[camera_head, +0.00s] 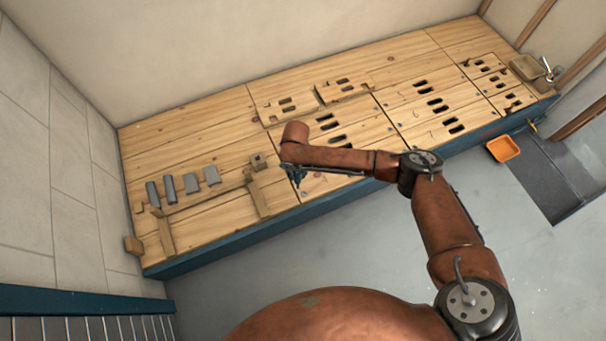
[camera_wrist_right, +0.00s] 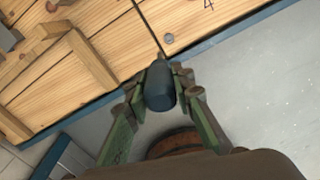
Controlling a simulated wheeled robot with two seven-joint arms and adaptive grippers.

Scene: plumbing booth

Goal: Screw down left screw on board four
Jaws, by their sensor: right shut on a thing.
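My right gripper (camera_head: 293,174) is over the front part of the bench, and it also shows in the right wrist view (camera_wrist_right: 161,88). It is shut on the dark handle of a screwdriver (camera_wrist_right: 160,88). My left gripper is not in view.
The wooden bench (camera_head: 200,120) has a blue front edge (camera_head: 240,240). Several grey blocks (camera_head: 192,182) and a wooden frame (camera_head: 208,199) stand on its left part. Slotted boards (camera_head: 428,93) lie to the right. An orange tray (camera_head: 503,148) is on the floor.

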